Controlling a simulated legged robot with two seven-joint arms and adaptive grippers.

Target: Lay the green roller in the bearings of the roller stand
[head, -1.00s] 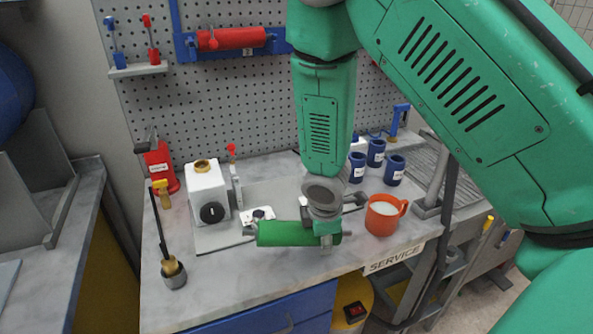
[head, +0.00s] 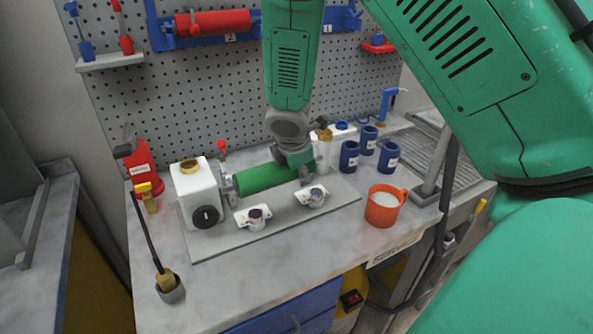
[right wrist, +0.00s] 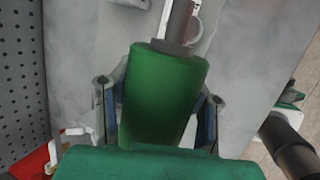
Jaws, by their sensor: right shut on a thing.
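The green roller (head: 268,178) is held level over the rear of the roller stand (head: 283,218), a grey plate with a white box (head: 194,192) at its left. My right gripper (head: 299,165) is shut on the roller near its right end. In the right wrist view the roller (right wrist: 163,95) lies between the fingers, its grey shaft pointing up. The roller's left end is close to the upright beside the white box; its right end is by another upright (head: 323,152). Whether the shaft ends touch the bearings cannot be told. My left gripper is not in view.
Two white clamp-like parts (head: 252,218) (head: 313,197) lie on the plate's front. An orange mug (head: 383,207) stands to the right, with several blue cups (head: 349,157) behind. A red roller (head: 213,22) hangs on the pegboard.

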